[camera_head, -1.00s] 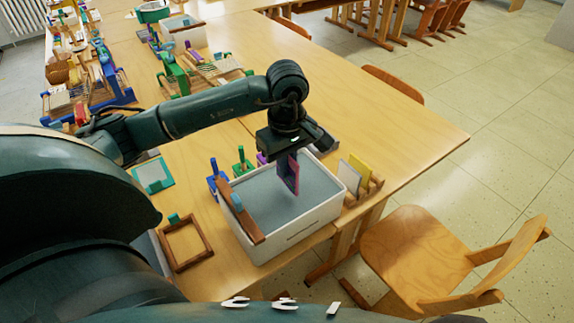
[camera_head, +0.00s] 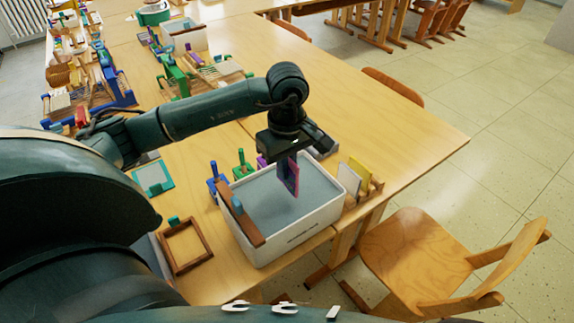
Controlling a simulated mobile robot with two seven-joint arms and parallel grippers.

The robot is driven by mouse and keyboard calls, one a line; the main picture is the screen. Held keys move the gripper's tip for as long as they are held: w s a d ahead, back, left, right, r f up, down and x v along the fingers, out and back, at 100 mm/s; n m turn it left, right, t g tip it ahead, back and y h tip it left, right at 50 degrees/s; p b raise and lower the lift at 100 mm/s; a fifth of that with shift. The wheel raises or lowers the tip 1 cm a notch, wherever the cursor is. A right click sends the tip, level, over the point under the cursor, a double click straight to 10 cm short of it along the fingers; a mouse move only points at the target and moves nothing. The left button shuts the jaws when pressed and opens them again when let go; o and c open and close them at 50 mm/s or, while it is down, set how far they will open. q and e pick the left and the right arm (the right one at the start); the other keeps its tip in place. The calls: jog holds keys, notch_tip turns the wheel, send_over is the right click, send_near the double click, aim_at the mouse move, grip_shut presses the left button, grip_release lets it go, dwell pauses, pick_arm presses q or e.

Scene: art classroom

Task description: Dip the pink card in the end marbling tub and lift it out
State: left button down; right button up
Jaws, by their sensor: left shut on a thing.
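The pink card (camera_head: 294,176) hangs upright from my left gripper (camera_head: 290,152), which is shut on its upper edge. The card is above the white marbling tub (camera_head: 290,237), toward the tub's far side. The tub holds a grey-blue bath (camera_head: 275,205). I cannot tell whether the card's lower edge touches the surface. My right gripper is not in view.
A rack (camera_head: 365,187) with a white and a yellow card stands right of the tub. Blue, green and purple handled tools (camera_head: 243,165) stand behind it. A wooden frame (camera_head: 185,246) lies to the left. A chair (camera_head: 425,255) stands at the right.

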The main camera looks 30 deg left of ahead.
pick_arm(q)
jog(key=shift+r, duration=0.1)
jog(key=shift+r+p, duration=1.6)
jog(key=shift+r, duration=1.1)
